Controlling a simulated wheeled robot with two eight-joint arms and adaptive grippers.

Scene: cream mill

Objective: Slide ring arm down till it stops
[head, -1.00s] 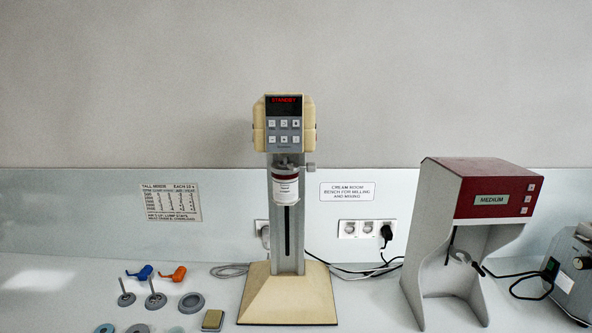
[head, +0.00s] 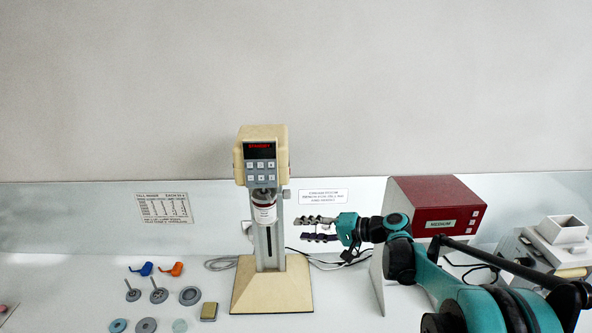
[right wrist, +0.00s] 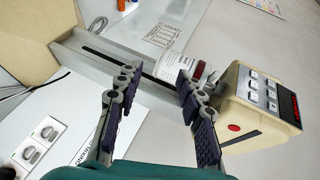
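The cream mixer (head: 262,150) stands on a bench, its display lit red. Below its head, a small ring arm (head: 262,193) sits high on the slotted grey column (head: 275,240), with a white, red-banded jar (head: 264,214) at it. My right gripper (head: 303,229) is open and empty, just right of the column at about the jar's height. In the right wrist view, the open fingers (right wrist: 157,78) point at the column and the jar (right wrist: 198,72); the ring arm is hard to make out there. My left gripper is out of view.
A red-and-grey machine marked MEDIUM (head: 440,203) stands behind my right arm. Wall sockets (right wrist: 42,138) and cables are near the column. Small grey discs, orange and blue parts (head: 171,269) lie left of the mixer's base (head: 270,290).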

